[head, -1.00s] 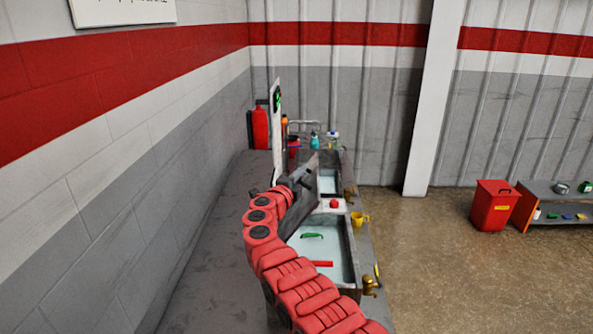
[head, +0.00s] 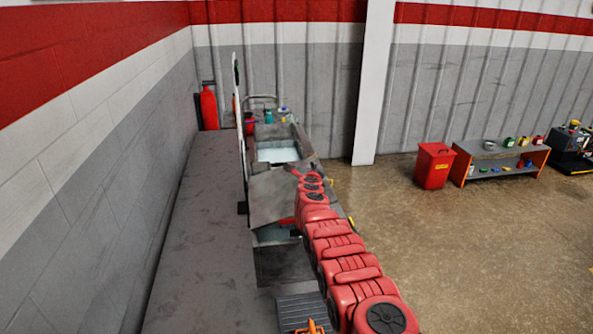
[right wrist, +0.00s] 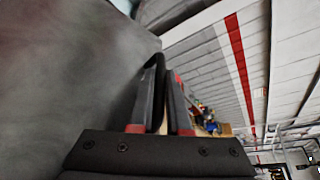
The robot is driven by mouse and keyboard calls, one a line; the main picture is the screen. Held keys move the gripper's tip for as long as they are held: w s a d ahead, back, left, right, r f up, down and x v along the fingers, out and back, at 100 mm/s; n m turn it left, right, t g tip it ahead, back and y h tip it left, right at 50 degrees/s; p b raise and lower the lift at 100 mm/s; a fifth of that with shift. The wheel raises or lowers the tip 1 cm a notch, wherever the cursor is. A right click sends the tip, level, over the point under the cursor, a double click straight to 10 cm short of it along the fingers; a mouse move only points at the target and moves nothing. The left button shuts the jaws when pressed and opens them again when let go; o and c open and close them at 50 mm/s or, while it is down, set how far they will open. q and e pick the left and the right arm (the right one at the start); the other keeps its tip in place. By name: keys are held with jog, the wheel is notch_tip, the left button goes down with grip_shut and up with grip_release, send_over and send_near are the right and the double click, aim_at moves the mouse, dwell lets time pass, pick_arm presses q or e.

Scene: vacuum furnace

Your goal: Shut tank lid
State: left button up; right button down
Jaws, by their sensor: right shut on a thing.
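A grey metal tank lid (head: 278,196) slants over the near basin of the tank in the head view, and a gap with water (head: 275,234) shows under its near edge. My right arm reaches up to the lid's right edge, with the gripper itself largely hidden there. In the right wrist view my right gripper (right wrist: 162,100) is shut on a black bar-like handle (right wrist: 158,72). The lid's grey face (right wrist: 60,70) fills the left of that view. My left gripper is not in view.
The far basin (head: 279,154) of the tank is open. A white upright panel (head: 239,130) stands left of the tank, and a red extinguisher (head: 209,107) is at the back. A red bin (head: 434,165) and a low shelf (head: 500,160) stand right, across clear floor.

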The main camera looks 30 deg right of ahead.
notch_tip(320, 180, down, 7)
jog(key=d+m+b, duration=0.1)
jog(key=d+b, duration=0.1)
jog(key=b, duration=0.4)
jog(key=shift+s+f+y, duration=0.2)
jog(key=shift+s+y, duration=0.15)
jog(key=shift+y, duration=0.05)
jog(key=shift+f, duration=0.1)
jog(key=c, duration=0.9)
grip_release()
jog(key=shift+d, duration=0.1)
